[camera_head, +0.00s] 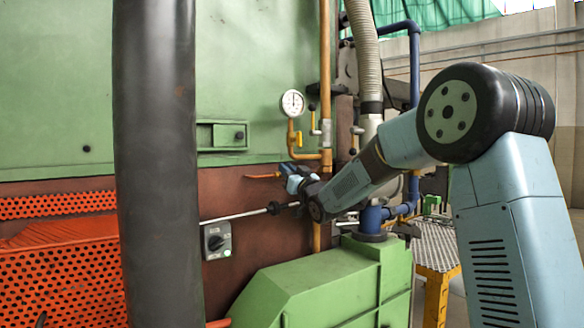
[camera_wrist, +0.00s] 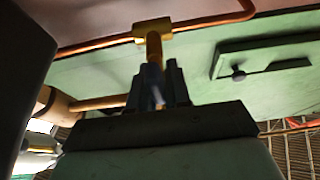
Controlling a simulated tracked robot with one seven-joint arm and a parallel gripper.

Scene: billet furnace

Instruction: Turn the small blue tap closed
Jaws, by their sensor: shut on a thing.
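My gripper (camera_head: 289,171) is in front of the brown-red lower wall of the furnace, just below the gauge and its yellow pipe. In the wrist view its two dark fingers (camera_wrist: 161,79) are shut on the small blue tap (camera_wrist: 152,77). Only a narrow blue part of the tap shows between the fingers. It sits on a short vertical yellow pipe (camera_wrist: 154,46) that meets a yellow fitting. The fingers and wrist hide most of the tap in the head view, so its angle is hard to tell.
A round white gauge (camera_head: 292,103) stands above my gripper. A thick yellow pipe (camera_head: 326,60) runs beside it. A rod with a black knob (camera_head: 274,208) and a grey switch box (camera_head: 217,240) are below. A green housing (camera_head: 310,285) stands under my arm.

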